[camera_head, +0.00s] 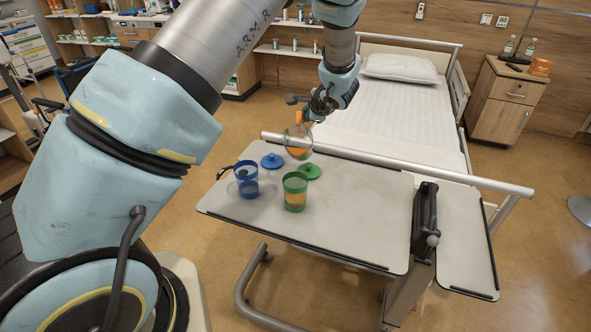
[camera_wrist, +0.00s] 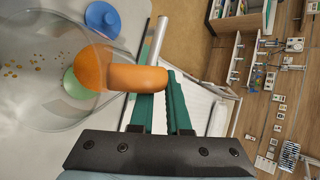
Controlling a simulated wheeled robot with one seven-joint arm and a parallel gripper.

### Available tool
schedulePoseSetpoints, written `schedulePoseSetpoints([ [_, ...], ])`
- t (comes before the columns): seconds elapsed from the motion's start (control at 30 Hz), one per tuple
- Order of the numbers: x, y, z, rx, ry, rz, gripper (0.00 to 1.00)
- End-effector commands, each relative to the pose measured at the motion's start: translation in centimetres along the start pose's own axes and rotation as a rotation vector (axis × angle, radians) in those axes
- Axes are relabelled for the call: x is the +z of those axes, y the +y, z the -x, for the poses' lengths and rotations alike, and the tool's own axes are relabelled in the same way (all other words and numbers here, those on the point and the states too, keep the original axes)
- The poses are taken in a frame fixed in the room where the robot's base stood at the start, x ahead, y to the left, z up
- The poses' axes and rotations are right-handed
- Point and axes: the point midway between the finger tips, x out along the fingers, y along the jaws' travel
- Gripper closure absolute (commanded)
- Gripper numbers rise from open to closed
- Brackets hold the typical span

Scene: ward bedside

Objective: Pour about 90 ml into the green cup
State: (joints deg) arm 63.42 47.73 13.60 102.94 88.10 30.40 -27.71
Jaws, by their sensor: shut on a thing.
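My gripper (camera_head: 310,114) is shut on the orange handle (camera_wrist: 132,78) of a clear jug (camera_head: 297,141), held above the far edge of the overbed table. The jug's clear wall (camera_wrist: 40,50) fills the left of the wrist view, with small yellow drops on it. Some orange shows low in the jug in the head view; I cannot tell how much liquid it holds. The green cup (camera_head: 295,193) stands upright and open on the table, nearer than the jug and apart from it. Yellow-orange liquid shows through its wall, to roughly mid-height.
A blue cup (camera_head: 246,179) stands left of the green cup. A blue lid (camera_head: 272,161) and a green lid (camera_head: 309,171) lie behind the cups. The table (camera_head: 350,225) is bare on its right. A bed rail (camera_head: 400,165) runs along its far side.

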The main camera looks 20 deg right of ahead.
Motion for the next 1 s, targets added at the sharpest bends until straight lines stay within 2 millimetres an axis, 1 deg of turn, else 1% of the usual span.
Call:
schedulePoseSetpoints([
  [0.03, 0.1, -0.5, 0.3, 0.012, 0.0, -0.005, 1.0],
  [0.13, 0.1, -0.6, 0.0, 0.037, -0.001, -0.014, 1.0],
  [0.3, -0.2, -0.3, -0.8, 0.083, -0.002, -0.03, 1.0],
  [0.43, -0.4, -0.4, -1.1, 0.123, 0.001, -0.046, 1.0],
  [0.87, -0.8, -2.0, -2.1, 0.266, 0.0, -0.103, 1.0],
  [1.0, -1.1, -2.1, -3.0, 0.333, -0.002, -0.128, 1.0],
])
